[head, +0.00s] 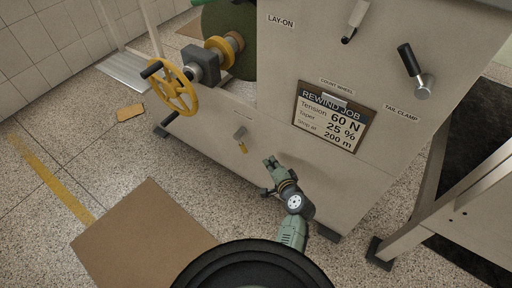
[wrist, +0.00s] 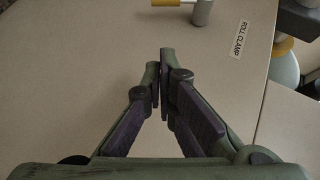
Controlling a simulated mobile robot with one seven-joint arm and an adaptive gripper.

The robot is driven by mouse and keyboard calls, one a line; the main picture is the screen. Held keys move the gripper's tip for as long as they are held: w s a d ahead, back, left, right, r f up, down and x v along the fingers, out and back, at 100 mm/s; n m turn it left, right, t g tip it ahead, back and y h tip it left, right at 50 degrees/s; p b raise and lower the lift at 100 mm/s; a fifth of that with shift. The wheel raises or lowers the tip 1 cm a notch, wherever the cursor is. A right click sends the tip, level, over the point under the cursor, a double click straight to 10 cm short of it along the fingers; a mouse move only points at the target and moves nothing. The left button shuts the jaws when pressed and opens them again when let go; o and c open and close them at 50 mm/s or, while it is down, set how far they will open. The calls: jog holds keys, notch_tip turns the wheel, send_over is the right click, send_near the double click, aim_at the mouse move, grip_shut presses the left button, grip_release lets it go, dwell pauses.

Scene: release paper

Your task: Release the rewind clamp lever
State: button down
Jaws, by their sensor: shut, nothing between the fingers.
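A small lever with a yellow grip and a grey hub (head: 241,138) sits low on the machine's beige side panel. In the wrist view the lever (wrist: 203,12) is at the top edge, partly cut off, with its yellow grip pointing left. A "ROLL CLAMP" label (wrist: 240,39) is on the panel to its right. My gripper (head: 269,162) is to the right of and below the lever in the head view, apart from it. In the wrist view my gripper (wrist: 160,56) is shut and empty, its fingertips short of the lever.
A yellow handwheel (head: 172,90) stands out at the panel's left. A black-handled lever (head: 412,68) near the "TAIL CLAMP" label and a job board (head: 330,128) are on the panel. A brown sheet (head: 140,235) lies on the floor. Bare panel surrounds my fingers.

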jog(key=s+a+x, duration=0.1)
jog(key=a+x, duration=0.1)
jog(key=x, duration=1)
jog(key=shift+a+f+p, duration=0.2)
jog(key=shift+a+p, duration=0.15)
jog(key=shift+p, duration=0.1)
jog(key=shift+w+f+b, duration=0.15)
jog(key=shift+f+b, duration=0.05)
jog(key=shift+b, duration=0.15)
